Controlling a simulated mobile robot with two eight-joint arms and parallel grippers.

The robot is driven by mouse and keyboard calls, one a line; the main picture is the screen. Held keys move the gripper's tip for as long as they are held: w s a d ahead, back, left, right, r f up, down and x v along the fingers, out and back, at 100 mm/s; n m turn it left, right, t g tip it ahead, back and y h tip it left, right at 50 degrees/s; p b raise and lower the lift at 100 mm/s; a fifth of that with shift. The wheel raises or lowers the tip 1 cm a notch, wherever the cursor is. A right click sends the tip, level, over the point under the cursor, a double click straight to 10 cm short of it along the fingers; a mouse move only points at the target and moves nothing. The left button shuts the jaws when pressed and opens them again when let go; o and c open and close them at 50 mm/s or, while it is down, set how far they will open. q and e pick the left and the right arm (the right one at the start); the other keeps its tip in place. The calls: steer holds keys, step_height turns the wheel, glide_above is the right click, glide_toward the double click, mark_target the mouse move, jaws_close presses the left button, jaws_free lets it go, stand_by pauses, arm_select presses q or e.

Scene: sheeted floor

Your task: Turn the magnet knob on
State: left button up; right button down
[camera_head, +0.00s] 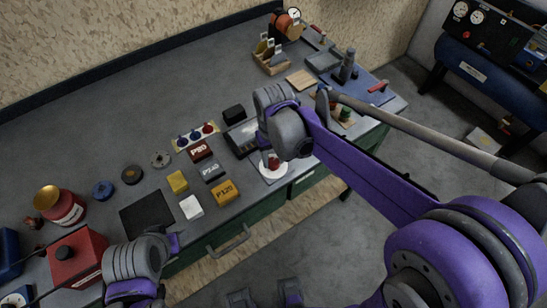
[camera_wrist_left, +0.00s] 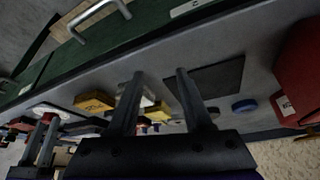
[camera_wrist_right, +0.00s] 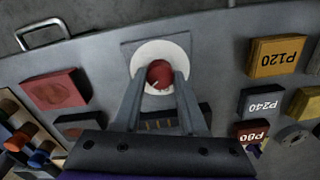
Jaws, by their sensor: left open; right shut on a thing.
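The magnet knob is a red round knob (camera_wrist_right: 159,74) on a white round dial (camera_wrist_right: 150,52), set on a grey square plate. A small pale mark shows on the knob's lower left. In the head view the knob (camera_head: 273,163) and the white dial (camera_head: 274,175) are at the front edge of the bench, partly hidden by my right wrist. My right gripper (camera_wrist_right: 160,82) is shut on the knob, a finger on either side. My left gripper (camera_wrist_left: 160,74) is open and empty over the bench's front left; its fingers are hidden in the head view.
Sanding blocks marked P80 (camera_head: 200,150), P240 (camera_head: 211,171) and P120 (camera_head: 226,192) lie left of the dial. A black mat (camera_head: 147,215) and a red box (camera_head: 76,258) are near my left arm. A metal handle (camera_head: 229,242) juts from the bench front.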

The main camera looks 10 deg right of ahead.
mark_target(274, 162)
arm_select(q)
steer(key=shift+f, duration=0.1)
arm_select(e)
steer(key=m, duration=0.3)
steer(key=shift+m, duration=0.3)
arm_select(q)
steer(key=shift+f, duration=0.1)
arm_select(e)
steer(key=shift+m, duration=1.8)
steer(key=shift+c, duration=2.2)
jaws_free()
arm_select(q)
steer(key=shift+w+r, duration=0.1)
steer(key=shift+r, duration=0.4)
arm_select(e)
step_height(274, 162, up, 11)
